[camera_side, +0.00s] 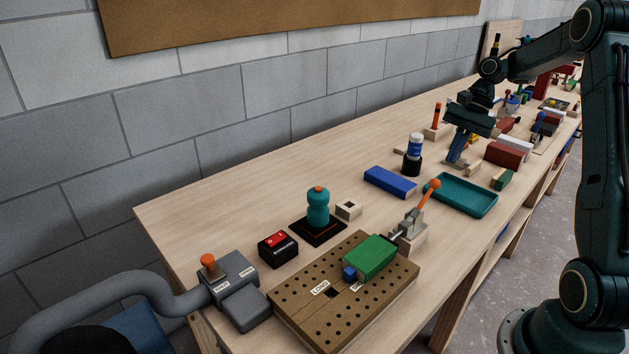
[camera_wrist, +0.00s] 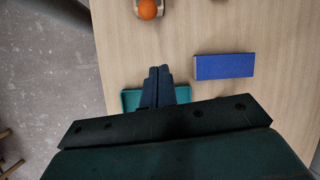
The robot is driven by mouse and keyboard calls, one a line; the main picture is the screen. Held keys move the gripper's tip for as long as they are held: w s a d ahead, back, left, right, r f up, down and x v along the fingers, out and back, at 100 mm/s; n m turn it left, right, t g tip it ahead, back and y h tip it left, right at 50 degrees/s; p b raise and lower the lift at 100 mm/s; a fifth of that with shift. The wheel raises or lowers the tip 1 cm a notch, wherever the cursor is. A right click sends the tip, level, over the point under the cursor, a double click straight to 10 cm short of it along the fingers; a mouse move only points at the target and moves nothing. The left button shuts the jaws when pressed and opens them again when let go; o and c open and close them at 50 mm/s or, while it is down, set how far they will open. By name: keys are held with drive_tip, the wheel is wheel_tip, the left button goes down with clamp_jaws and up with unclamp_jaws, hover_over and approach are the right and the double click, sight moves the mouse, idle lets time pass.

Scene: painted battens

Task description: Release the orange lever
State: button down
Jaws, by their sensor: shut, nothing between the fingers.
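The orange lever (camera_side: 430,194) is the orange-tipped handle of a metal toggle clamp (camera_side: 408,232) on a pale block. The handle leans up and to the right. The clamp's rod points at a green block (camera_side: 370,257) on the brown perforated board (camera_side: 300,318); I cannot tell whether it touches. In the wrist view an orange round tip (camera_wrist: 147,9) shows at the top edge, ahead of the fingers. My gripper (camera_side: 455,163) is shut and empty, fingers down, beyond the teal tray and apart from the lever. Its fingers (camera_wrist: 159,69) show together over the tray in the wrist view.
A dark-based bottle (camera_side: 414,145) stands near. A grey box (camera_side: 235,270) has another orange-topped stick (camera_side: 208,262).

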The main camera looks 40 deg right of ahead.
sight(426, 198)
drive_tip(key=s+x, duration=0.1)
drive_tip(key=x, duration=0.7)
drive_tip(key=shift+w+a+r, duration=0.1)
drive_tip(key=shift+a+r, duration=1.25)
